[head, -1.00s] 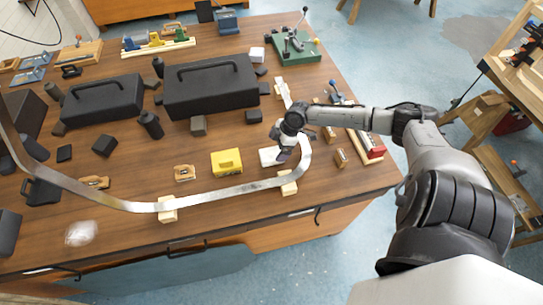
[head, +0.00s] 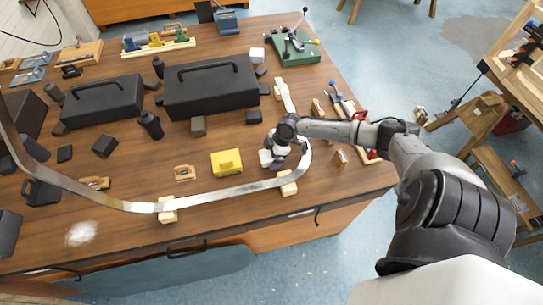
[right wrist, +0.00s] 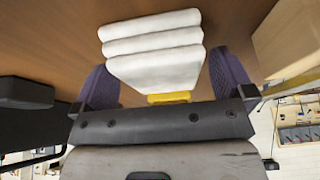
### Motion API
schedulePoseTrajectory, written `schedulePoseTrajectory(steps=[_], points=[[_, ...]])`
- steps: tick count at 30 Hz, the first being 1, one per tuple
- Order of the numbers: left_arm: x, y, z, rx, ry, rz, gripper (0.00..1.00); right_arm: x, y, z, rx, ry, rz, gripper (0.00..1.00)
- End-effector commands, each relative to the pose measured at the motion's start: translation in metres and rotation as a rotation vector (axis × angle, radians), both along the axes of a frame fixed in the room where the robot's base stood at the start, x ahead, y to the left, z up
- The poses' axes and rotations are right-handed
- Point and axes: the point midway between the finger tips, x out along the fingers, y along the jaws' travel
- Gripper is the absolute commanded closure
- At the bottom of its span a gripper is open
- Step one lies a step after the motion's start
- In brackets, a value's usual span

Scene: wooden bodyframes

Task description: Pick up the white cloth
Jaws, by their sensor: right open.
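The white cloth (right wrist: 152,42) is folded in several layers and lies on the wooden table. In the head view only a small part of the cloth (head: 265,157) shows beside my right gripper (head: 277,163), which hides the rest. In the right wrist view my right gripper (right wrist: 167,82) is open, its two purple fingers apart, one on each side of the cloth's near end. I cannot tell whether either finger touches it. My left gripper is not in view.
A curved metal strip (head: 235,191) on wooden blocks runs around the gripper's near and right sides. A yellow block (head: 226,162) stands to the left. Black cases (head: 210,88) stand farther back. A whitish patch (head: 80,233) lies on the table at the front left.

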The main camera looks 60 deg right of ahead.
Motion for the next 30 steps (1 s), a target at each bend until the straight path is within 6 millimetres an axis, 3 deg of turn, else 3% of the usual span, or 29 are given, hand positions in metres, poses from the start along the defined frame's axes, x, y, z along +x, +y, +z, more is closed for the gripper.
schedulePoseTrajectory(steps=[9,24,30], points=[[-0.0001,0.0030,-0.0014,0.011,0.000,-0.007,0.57,-0.0001,-0.0001,-0.0038,0.000,0.000,-0.001,0.00],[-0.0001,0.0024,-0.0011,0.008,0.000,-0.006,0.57,-0.0001,-0.0002,-0.0034,0.000,0.000,0.000,0.48],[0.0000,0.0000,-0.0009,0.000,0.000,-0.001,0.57,-0.0001,-0.0002,-0.0032,0.000,0.000,0.000,0.49]])
